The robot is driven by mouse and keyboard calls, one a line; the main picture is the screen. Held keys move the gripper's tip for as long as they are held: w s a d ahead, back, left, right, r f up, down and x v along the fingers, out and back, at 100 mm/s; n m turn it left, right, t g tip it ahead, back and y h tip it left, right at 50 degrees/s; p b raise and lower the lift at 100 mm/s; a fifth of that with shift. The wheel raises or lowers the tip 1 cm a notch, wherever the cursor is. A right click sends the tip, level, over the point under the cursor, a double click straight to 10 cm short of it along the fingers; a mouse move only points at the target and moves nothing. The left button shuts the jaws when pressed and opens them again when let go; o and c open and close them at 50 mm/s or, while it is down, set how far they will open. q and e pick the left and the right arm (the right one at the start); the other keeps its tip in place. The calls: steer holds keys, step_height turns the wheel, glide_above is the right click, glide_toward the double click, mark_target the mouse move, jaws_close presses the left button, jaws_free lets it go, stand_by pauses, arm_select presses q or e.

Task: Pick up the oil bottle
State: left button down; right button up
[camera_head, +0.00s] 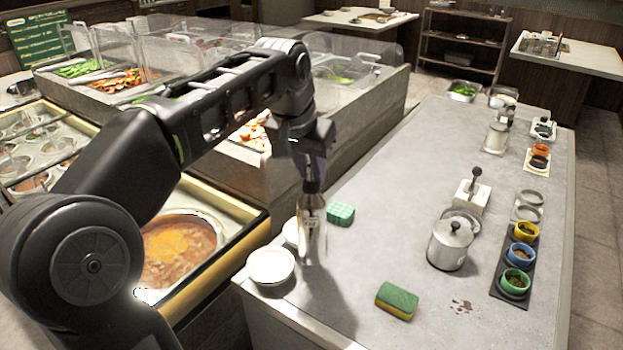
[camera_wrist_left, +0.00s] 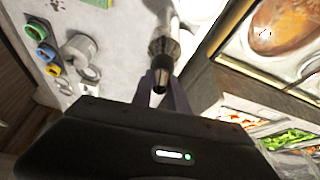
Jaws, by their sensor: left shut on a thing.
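The oil bottle (camera_head: 312,232) is a silvery bottle with a dark neck and a label. It is upright at the near left part of the grey counter, and I cannot tell whether its base touches the top. My left gripper (camera_head: 311,186) comes down from above and is shut on its neck. My right gripper is not in view.
White bowls (camera_head: 271,267) stand left of the bottle at the counter edge. A green sponge (camera_head: 341,213) is close behind it; a yellow-green sponge (camera_head: 397,301) lies in front right. A lidded metal pot (camera_head: 450,246) and coloured sauce cups (camera_head: 523,256) stand right. The counter (camera_head: 380,245) between is clear.

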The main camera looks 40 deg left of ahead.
arm_select(q)
steer(key=shift+r, duration=2.55)
